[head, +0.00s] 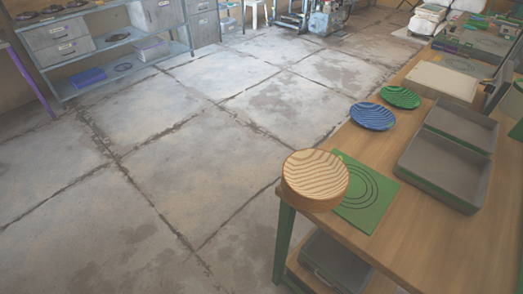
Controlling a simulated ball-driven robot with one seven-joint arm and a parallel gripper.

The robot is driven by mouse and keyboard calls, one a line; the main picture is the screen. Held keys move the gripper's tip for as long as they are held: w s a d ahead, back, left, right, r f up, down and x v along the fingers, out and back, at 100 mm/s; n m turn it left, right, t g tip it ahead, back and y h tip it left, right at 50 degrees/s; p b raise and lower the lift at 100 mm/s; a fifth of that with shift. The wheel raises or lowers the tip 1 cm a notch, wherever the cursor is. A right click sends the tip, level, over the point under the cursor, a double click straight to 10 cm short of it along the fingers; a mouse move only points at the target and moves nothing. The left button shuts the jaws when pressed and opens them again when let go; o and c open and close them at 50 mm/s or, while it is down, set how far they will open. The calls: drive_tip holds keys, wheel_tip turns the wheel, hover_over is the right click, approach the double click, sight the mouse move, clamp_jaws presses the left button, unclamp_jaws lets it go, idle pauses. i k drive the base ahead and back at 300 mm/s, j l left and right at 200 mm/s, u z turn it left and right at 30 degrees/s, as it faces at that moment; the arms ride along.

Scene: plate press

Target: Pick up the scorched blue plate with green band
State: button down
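A blue plate (373,116) with darker wavy lines lies flat on the wooden table (425,248), near its left edge. A green band or scorch marks on it are too small to make out. A green plate (400,97) with dark lines lies just behind it to the right. A round light wooden piece (315,180) with brown wavy stripes and a thick rim is at the table's near left corner, partly over the green mat. My gripper is not in view.
A green mat (376,215) with dark rings lies on the table. A grey two-part tray (437,175) stands to its right. A pale block (441,80) is behind the plates. Grey shelves (118,38) stand at the far left. The concrete floor (130,200) left of the table is clear.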

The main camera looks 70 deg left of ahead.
sight(373, 116)
drive_tip(key=j+u, duration=0.25)
drive_tip(key=u, duration=0.2)
drive_tip(key=i+j+u, duration=0.1)
drive_tip(key=j+u, duration=0.15)
drive_tip(key=u, duration=0.15)
drive_tip(key=i+j+u, duration=0.1)
drive_tip(key=u, duration=0.35)
drive_tip(key=j, duration=0.1)
